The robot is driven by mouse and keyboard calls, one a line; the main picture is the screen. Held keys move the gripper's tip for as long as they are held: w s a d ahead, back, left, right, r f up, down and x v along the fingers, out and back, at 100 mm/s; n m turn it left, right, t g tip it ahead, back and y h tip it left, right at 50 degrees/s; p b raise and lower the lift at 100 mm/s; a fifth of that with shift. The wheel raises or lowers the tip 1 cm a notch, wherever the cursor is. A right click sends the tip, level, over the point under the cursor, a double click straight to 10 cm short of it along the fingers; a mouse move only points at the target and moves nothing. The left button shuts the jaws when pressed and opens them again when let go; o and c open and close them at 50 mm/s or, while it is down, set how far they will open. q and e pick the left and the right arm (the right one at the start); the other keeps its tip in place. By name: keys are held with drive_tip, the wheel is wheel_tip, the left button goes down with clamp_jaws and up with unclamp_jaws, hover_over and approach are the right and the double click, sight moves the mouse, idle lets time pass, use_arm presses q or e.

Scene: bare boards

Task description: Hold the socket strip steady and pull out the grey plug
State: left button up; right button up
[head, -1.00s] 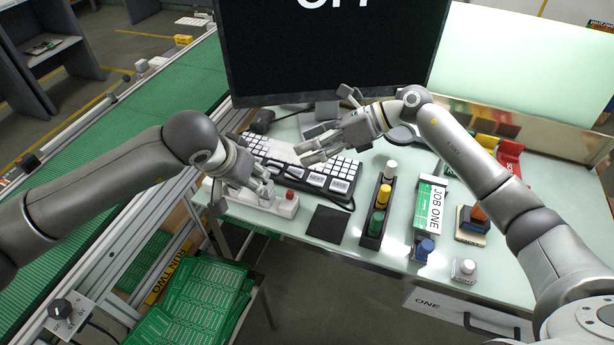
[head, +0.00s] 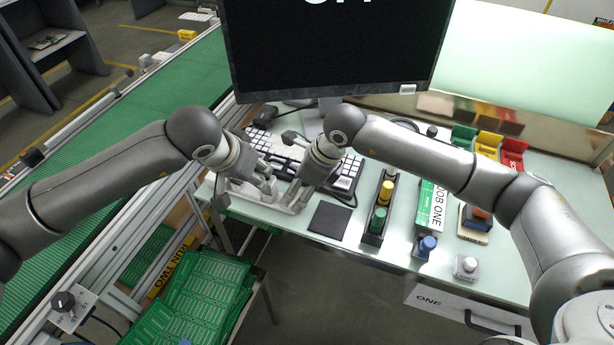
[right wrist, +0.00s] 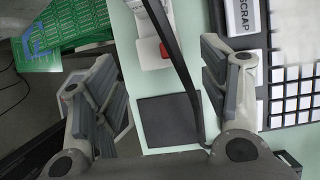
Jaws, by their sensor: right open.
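The white socket strip (head: 287,208) lies at the left front edge of the table, partly covered by both grippers. Its end with a red switch (right wrist: 150,53) shows in the right wrist view. My left gripper (head: 268,187) is down at the strip's middle; its fingertips are too small and covered to tell their state. My right gripper (head: 294,193) is open, pointing down over the strip's right part. In the right wrist view its spread fingers (right wrist: 157,72) lie on either side of the switch end. I cannot make out the grey plug; it is probably hidden by the grippers.
A black cable (right wrist: 183,85) runs between the right fingers, near the right one. A dark square pad (head: 329,221) lies right of the strip. A keyboard (head: 345,183) is behind, with a monitor (head: 330,50) beyond.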

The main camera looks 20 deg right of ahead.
drive_tip(key=shift+x, duration=2.4)
drive_tip(key=c, duration=1.3)
drive_tip(key=o, duration=1.1)
drive_tip(key=shift+o, duration=0.2)
clamp_jaws()
